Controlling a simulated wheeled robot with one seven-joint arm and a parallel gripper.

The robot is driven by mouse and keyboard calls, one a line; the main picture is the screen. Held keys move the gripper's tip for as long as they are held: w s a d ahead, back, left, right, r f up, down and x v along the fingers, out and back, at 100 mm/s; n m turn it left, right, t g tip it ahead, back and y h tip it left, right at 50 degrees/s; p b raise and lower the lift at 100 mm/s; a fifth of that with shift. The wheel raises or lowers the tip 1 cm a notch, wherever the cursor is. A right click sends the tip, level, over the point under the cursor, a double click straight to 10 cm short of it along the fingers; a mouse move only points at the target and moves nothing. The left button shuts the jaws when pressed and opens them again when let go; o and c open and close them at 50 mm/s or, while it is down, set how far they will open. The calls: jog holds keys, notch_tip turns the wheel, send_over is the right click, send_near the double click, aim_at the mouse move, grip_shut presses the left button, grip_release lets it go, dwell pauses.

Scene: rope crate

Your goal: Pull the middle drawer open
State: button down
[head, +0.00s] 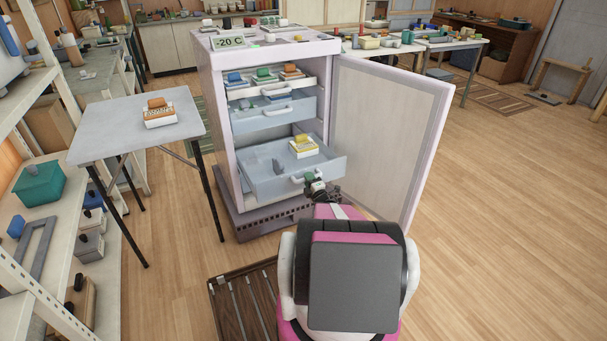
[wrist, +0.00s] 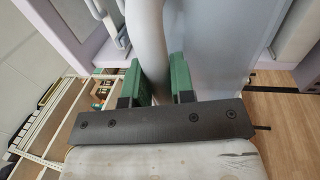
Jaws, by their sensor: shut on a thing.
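A white freezer (head: 222,150) stands with its door (head: 390,130) swung open to the right. A translucent blue-grey drawer (head: 262,188) is pulled well out, below the upper drawer fronts (head: 262,117). A yellow-and-white box (head: 304,147) sits inside it. What lies below this drawer is hidden, so I cannot tell its place in the stack for certain. My gripper (head: 318,186) is at its front. In the wrist view, my green fingers (wrist: 156,84) are shut on the pale handle bar (wrist: 150,45), one on each side.
A small grey table (head: 110,130) with an orange-and-white box (head: 159,114) stands left of the freezer. Shelving (head: 60,235) lines the left edge. A dark slatted thing (head: 240,305) lies on the floor beside my arm. Open floor lies to the right.

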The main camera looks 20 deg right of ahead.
jog(key=shift+s, duration=2.05)
jog(key=c, duration=1)
grip_release()
jog(key=shift+s+d+f, duration=0.1)
